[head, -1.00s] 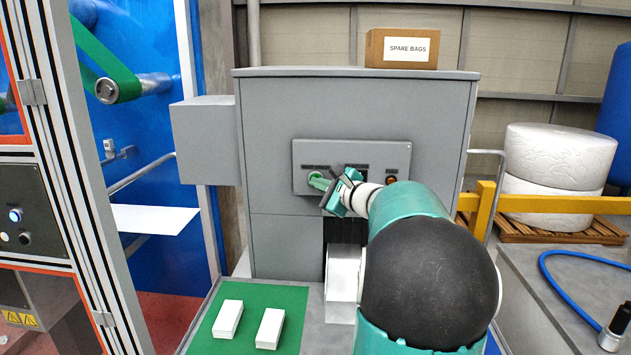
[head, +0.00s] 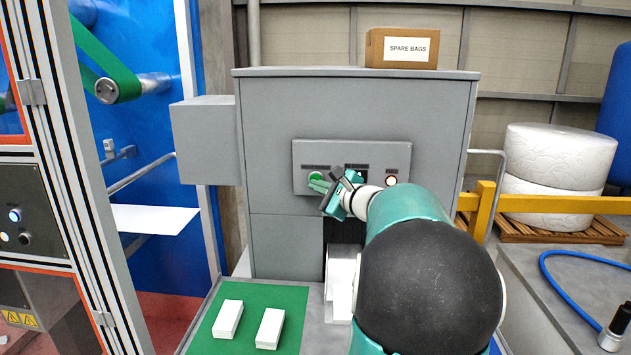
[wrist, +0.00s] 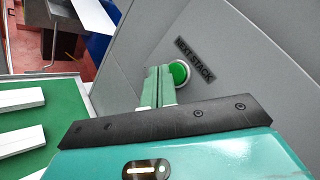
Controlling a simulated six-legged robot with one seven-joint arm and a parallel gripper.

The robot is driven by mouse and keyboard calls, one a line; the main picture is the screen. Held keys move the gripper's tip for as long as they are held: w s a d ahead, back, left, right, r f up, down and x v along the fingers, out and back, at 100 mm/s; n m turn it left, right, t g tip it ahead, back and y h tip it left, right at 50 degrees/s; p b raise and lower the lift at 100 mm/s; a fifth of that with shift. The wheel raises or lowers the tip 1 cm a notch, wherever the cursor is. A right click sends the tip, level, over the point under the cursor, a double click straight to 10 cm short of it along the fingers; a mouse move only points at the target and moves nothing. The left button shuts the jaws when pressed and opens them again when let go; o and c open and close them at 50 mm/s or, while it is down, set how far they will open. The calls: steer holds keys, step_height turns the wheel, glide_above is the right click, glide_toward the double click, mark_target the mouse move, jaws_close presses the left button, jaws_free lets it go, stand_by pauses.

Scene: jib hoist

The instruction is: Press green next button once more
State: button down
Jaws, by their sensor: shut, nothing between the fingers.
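The green button (head: 316,177) is on the left of the control panel on the grey cabinet. In the wrist view the green button (wrist: 181,73) sits in a pale ring beside a "NEXT STACK" label (wrist: 195,60). My gripper (head: 316,186) is shut and empty, its fingertips just below the button in the head view. In the wrist view my gripper (wrist: 159,72) has its green fingers side by side, tips beside the button's left edge. I cannot tell whether they touch it.
White stacks (head: 229,319) lie on the green mat (head: 205,345). White material (head: 340,290) is at the cabinet's outlet, partly behind my arm. A "SPARE BAGS" box (head: 380,48) stands on top.

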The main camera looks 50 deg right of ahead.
steer(key=s+a, duration=0.1)
steer(key=a, duration=0.1)
steer(key=s+a, duration=0.2)
steer(key=shift+s, duration=0.1)
stand_by(0.4)
stand_by(0.8)
steer(key=a+f+n+g+y, duration=0.35)
steer(key=a+n, duration=0.35)
steer(key=a, duration=0.7)
steer(key=a+f+n+g+y, duration=0.35)
steer(key=a+n, duration=0.25)
steer(key=a, duration=0.8)
steer(key=s+a+f+n+g+h, duration=0.2)
steer(key=s+a+f+n, duration=0.1)
steer(key=s+a+n, duration=0.2)
steer(key=s+a+f+n+g+h, duration=0.2)
steer(key=s+a+n, duration=0.4)
steer(key=s+n, duration=0.3)
steer(key=shift+s+f+g+h, duration=0.3)
steer(key=shift+s+f+h, duration=0.4)
steer(key=shift+s, duration=0.45)
